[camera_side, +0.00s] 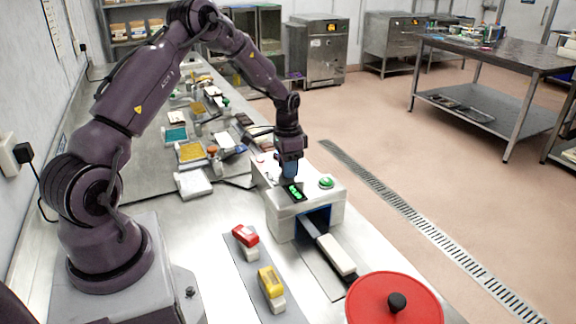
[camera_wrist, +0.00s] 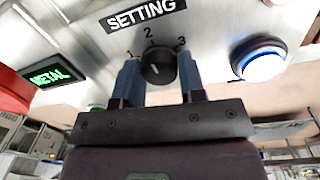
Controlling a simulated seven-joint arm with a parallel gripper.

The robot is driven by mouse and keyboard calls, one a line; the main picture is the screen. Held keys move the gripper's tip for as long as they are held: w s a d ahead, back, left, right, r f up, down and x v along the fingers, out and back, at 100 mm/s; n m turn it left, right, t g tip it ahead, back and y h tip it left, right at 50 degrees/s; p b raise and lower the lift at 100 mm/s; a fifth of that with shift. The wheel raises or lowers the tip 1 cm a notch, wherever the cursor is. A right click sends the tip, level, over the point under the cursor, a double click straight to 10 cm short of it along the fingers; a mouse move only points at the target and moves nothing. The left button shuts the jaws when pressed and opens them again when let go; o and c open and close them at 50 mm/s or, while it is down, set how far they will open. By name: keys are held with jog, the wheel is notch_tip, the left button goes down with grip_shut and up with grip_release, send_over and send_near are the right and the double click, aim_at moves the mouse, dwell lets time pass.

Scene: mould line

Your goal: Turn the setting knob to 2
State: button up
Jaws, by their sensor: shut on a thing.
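The setting knob (camera_wrist: 158,62) is a dark round dial under the SETTING label (camera_wrist: 146,14) in the wrist view. In the side view my gripper (camera_side: 290,170) points down onto the top of the white machine (camera_side: 335,200), and hides the knob.
A green-lit display (camera_side: 294,191) and a green button (camera_side: 326,182) sit beside my gripper. The wrist view shows the display reading METAL (camera_wrist: 47,75) and a white-blue button (camera_wrist: 258,59). A red round lid (camera_side: 370,305), red block (camera_side: 245,236) and yellow block (camera_side: 270,282) lie in front.

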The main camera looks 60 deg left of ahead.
jog(key=shift+m, duration=0.3)
dwell(0.4)
jog(key=o, duration=0.9)
jog(key=shift+o, duration=0.2)
jog(key=shift+r, duration=0.1)
notch_tip(320, 180, up, 13)
jog(key=shift+a, duration=0.35)
jog(key=shift+w, duration=0.1)
